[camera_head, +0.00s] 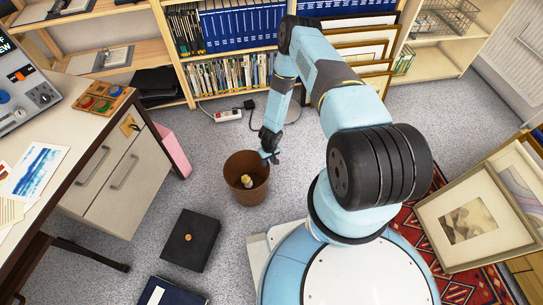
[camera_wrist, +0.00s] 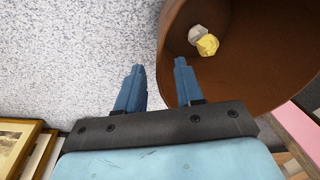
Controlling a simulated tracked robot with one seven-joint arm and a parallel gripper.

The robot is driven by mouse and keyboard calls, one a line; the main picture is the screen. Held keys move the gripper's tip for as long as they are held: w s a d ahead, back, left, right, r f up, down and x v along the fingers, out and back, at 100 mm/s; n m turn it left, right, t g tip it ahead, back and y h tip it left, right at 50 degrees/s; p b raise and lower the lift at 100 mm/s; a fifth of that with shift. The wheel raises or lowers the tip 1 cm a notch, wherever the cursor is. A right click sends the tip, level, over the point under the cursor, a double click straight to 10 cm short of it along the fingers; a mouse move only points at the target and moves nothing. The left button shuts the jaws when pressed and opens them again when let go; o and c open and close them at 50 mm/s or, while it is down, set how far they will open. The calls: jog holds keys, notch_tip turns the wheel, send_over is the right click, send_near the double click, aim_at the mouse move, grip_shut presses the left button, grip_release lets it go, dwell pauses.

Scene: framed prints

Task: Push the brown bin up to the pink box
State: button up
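The brown bin (camera_head: 246,196) stands upright on the grey carpet, with a pale yellow crumpled item inside. The pink box (camera_head: 174,152) is to its upper left, beside the desk drawers, with bare carpet between them. My gripper (camera_head: 271,158) is at the bin's right rim, fingers pointing down. In the wrist view, my gripper (camera_wrist: 158,66) has its fingers apart with nothing between them that I can make out as held. One finger overlaps the bin (camera_wrist: 260,60), the other lies over carpet. I cannot tell whether they touch it. A pink edge (camera_wrist: 300,125) shows at lower right.
A black box (camera_head: 190,240) and a dark blue folder (camera_head: 168,293) lie on the floor at lower left. The desk (camera_head: 62,135) is at left, the bookshelf (camera_head: 225,50) behind. Framed prints (camera_head: 470,220) lean at right.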

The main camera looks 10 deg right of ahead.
aim_at(267, 168)
jog(key=f, duration=0.7)
jog(key=shift+s+a+f, duration=0.1)
jog(key=shift+a+f, duration=0.05)
jog(key=shift+a, duration=0.1)
jog(key=shift+c, duration=0.3)
grip_shut()
dwell(0.9)
